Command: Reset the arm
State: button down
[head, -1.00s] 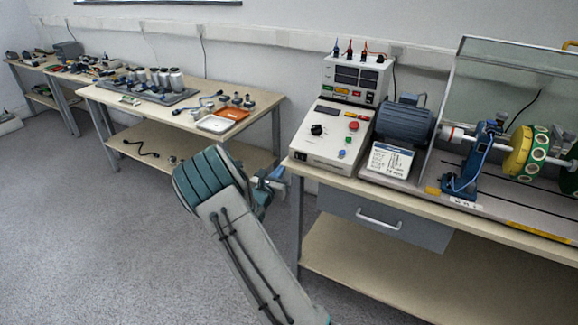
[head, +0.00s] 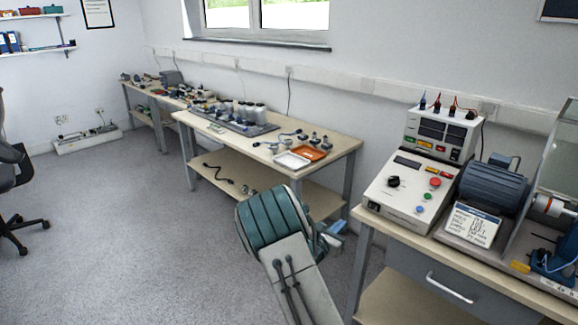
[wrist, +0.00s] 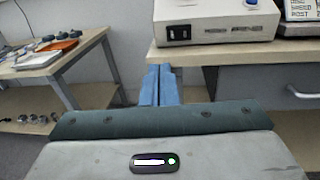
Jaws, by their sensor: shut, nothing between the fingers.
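My gripper (wrist: 160,86) shows in the wrist view as two blue fingers pressed together with nothing between them. It points toward the gap between the two workbenches, below the level of the right bench's top edge. In the head view my gripper (head: 334,232) is partly hidden behind my teal and grey arm, and only a bit of blue shows. The arm is bent in front of the right workbench (head: 372,222), to the left of its control box (head: 414,196).
A motor (head: 493,187) and a label card (head: 473,224) stand beside the control box. A second bench (head: 340,146) holds a white tray (head: 292,160) and an orange tray (head: 310,153). An office chair (head: 12,170) is at the far left. The floor (head: 130,230) between is clear.

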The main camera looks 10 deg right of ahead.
jog(key=s+d+r+m+g+y+p, duration=0.1)
jog(key=s+d+r+m+g, duration=0.1)
jog(key=s+r+m+g, duration=0.4)
jog(key=s+d+r+m+g+y+p, duration=0.1)
jog(key=s+r+m, duration=0.1)
jog(key=s+m, duration=0.45)
jog(key=s+d+r+m+g+p, duration=0.1)
jog(key=s+d+r+m+g, duration=0.2)
jog(key=s, duration=0.5)
jog(key=s+a+r+m+y+p, duration=0.1)
jog(key=s+a+r+m+y, duration=0.3)
jog(key=s+a, duration=0.4)
jog(key=s+a+r+m+y+p, duration=0.2)
jog(key=s+a+r+m+y, duration=0.1)
jog(key=s+a+m+y, duration=0.4)
jog(key=shift+s+a+r+t, duration=0.35)
jog(key=shift+s+a, duration=0.3)
jog(key=shift+s, duration=0.45)
jog(key=shift+d, duration=0.1)
